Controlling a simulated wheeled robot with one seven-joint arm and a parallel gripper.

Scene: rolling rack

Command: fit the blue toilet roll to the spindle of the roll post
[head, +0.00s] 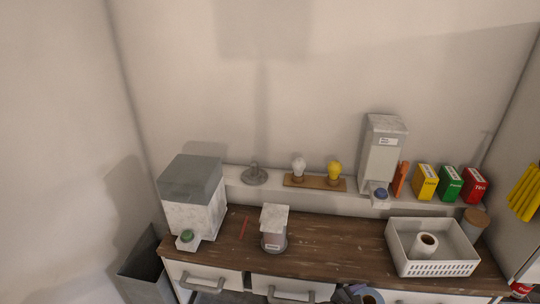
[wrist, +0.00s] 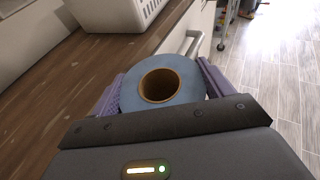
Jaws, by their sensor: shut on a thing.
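The blue toilet roll (wrist: 133,92) is held between the purple-padded fingers of my gripper (wrist: 162,90) in the wrist view. Its brown cardboard core faces the camera. In the head view the blue roll (head: 371,298) shows only partly at the bottom edge, in front of the counter drawers, with part of my gripper (head: 345,295) beside it. What looks like the roll post (head: 255,176) stands on the back ledge, with a round grey base and a short upright. It is small in the picture, so its spindle is hard to make out.
A white basket (head: 438,268) holding a white roll (head: 425,246) stands on the right of the wooden counter (head: 335,238). A grey-topped dispenser (head: 193,205) is at left, a canister (head: 273,240) in front. Bulbs on a board (head: 315,183) sit right of the post.

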